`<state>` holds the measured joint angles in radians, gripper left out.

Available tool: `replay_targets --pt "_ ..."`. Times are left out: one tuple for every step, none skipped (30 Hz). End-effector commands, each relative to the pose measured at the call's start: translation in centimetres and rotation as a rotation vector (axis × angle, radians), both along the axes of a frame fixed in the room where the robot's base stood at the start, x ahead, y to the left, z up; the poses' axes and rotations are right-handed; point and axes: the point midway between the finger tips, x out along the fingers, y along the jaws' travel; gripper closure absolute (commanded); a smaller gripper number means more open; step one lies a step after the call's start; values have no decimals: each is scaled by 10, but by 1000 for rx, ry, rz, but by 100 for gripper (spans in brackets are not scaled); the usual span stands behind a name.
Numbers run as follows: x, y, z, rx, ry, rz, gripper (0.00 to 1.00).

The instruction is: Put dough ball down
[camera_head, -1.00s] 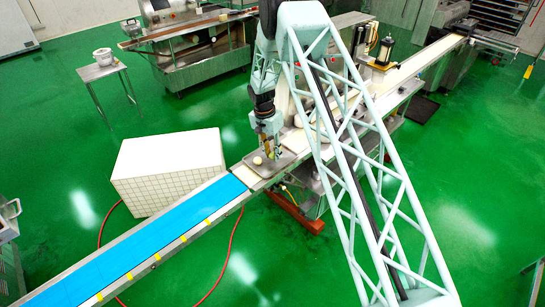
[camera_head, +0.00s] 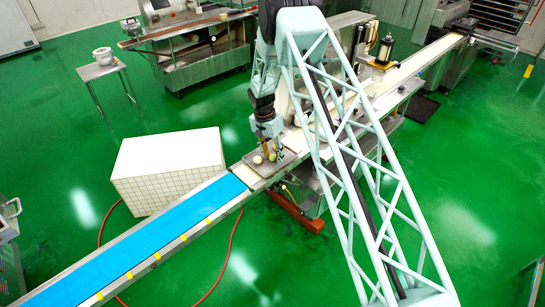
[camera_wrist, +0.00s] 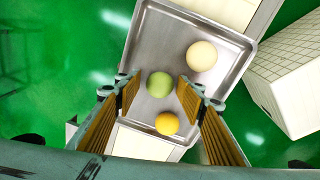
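A metal tray (camera_wrist: 158,30) holds three balls in the wrist view: a cream ball (camera_wrist: 201,55), a green ball (camera_wrist: 159,84) and an orange ball (camera_wrist: 167,123). My gripper (camera_wrist: 158,88) is open, with one finger on each side of the green ball and a small gap showing on both sides. The cream and orange balls lie outside the fingers. In the head view my gripper (camera_head: 267,152) is low over the tray (camera_head: 261,170), and the cream ball (camera_head: 258,160) shows beside it. The orange ball cannot be made out there.
The tray lies on a long conveyor line, at the end of a blue belt (camera_head: 150,250). A white tiled block (camera_head: 170,165) stands left of it. Machine parts with a press-like unit (camera_head: 383,50) stand further along the line.

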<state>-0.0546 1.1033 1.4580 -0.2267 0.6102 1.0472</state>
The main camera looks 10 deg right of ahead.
Motion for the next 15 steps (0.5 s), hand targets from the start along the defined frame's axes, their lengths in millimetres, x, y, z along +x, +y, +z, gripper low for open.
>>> replay_targets --pt "0 0 0 0 0 0 63" --pt "0 0 0 0 0 0 63" --pt "0 0 0 0 0 0 63" --pt "0 0 0 0 0 0 63" --pt "0 0 0 0 0 0 63" --pt "0 0 0 0 0 0 63" --pt "0 0 0 0 0 0 63" --pt "0 0 0 0 0 0 63" --pt "0 0 0 0 0 0 63" --pt "0 0 1 0 0 0 63" --pt "0 0 1 0 0 0 63" --pt "0 0 2 0 0 0 63" --pt "0 0 2 0 0 0 63" --pt "0 0 3 0 0 0 63" --pt "0 0 4 0 0 0 63"
